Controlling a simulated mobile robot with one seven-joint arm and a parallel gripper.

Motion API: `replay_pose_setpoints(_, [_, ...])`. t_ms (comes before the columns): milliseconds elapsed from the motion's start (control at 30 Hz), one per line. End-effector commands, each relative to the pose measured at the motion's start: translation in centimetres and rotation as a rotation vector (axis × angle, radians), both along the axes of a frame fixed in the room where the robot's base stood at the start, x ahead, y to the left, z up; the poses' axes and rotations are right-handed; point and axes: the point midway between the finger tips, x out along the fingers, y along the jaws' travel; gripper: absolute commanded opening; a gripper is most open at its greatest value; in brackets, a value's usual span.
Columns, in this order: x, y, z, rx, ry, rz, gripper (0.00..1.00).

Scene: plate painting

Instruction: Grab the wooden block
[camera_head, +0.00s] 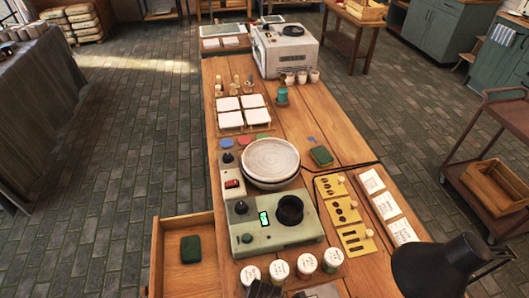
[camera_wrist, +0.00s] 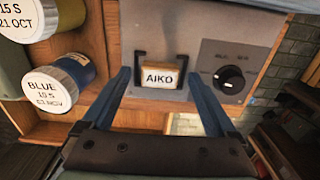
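In the wrist view, a small wooden block (camera_wrist: 162,78) with a pale face lettered "AIKO" sits in a dark bracket on a grey panel. My gripper (camera_wrist: 159,80) is open, with its two blue fingers reaching toward the panel, one on each side of the block. The fingers look apart from the block, and nothing is held between them. How deep the block sits in the bracket is hidden. I cannot make out the block in the head view.
A black knob (camera_wrist: 229,79) is right of the block. Lidded jars, one marked "BLUE" (camera_wrist: 57,88), stand close on the left. In the head view, an open drawer (camera_head: 187,280) holds a green pad (camera_head: 191,249), and a black lamp (camera_head: 436,268) is at lower right.

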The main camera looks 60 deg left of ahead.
Motion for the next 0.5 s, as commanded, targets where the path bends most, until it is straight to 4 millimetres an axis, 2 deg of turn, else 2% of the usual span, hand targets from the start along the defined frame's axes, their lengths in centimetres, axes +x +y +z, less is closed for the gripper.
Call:
replay_pose_setpoints(33, [0.01,0.01,0.02,0.0,0.0,0.0,0.85])
replay_pose_setpoints(67, [0.01,0.01,0.02,0.0,0.0,0.0,0.8])
replay_pose_setpoints(500, [0.02,0.01,0.05,0.0,0.0,0.0,0.01])
